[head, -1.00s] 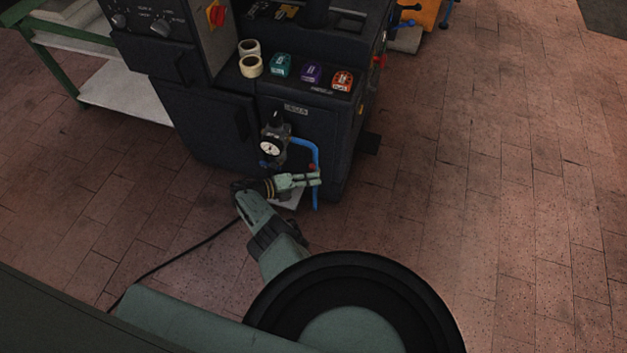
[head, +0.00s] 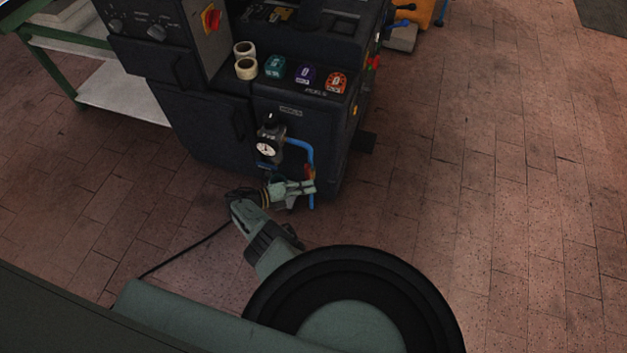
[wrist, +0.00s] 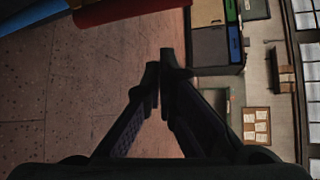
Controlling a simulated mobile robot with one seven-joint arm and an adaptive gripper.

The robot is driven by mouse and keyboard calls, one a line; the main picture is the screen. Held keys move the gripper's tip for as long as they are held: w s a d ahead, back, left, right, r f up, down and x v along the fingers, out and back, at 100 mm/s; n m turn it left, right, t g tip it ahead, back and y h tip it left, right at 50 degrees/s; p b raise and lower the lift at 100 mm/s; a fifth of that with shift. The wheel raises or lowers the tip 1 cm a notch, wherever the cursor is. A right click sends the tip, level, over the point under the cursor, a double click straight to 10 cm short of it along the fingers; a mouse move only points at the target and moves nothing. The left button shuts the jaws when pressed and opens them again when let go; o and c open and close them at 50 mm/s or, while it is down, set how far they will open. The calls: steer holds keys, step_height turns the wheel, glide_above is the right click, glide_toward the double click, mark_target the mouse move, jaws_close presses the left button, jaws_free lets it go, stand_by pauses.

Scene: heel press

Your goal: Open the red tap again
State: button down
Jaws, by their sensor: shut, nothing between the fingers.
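The red tap (head: 309,173) is a small red piece on the blue air hose at the front corner of the dark press, partly hidden by my gripper. My gripper (head: 314,187) is just below the tap, beside the hose. In the wrist view its two dark fingers (wrist: 160,75) meet at the tips, with nothing between them. A red bar (wrist: 125,9), probably the tap's lever, crosses the top left of that view, beyond the fingertips. From these frames I cannot tell whether the gripper touches the tap, or the lever's exact angle.
The blue hose (head: 312,155) runs from the regulator with its round gauge (head: 265,149) down past the tap. The press (head: 200,125) stands close behind my gripper. Floor (head: 480,200) is clear to the right.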

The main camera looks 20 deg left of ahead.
steer(key=s+a+b, duration=0.1)
steer(key=s+a, duration=0.3)
steer(key=shift+a, duration=0.4)
steer(key=shift+w+f, duration=0.1)
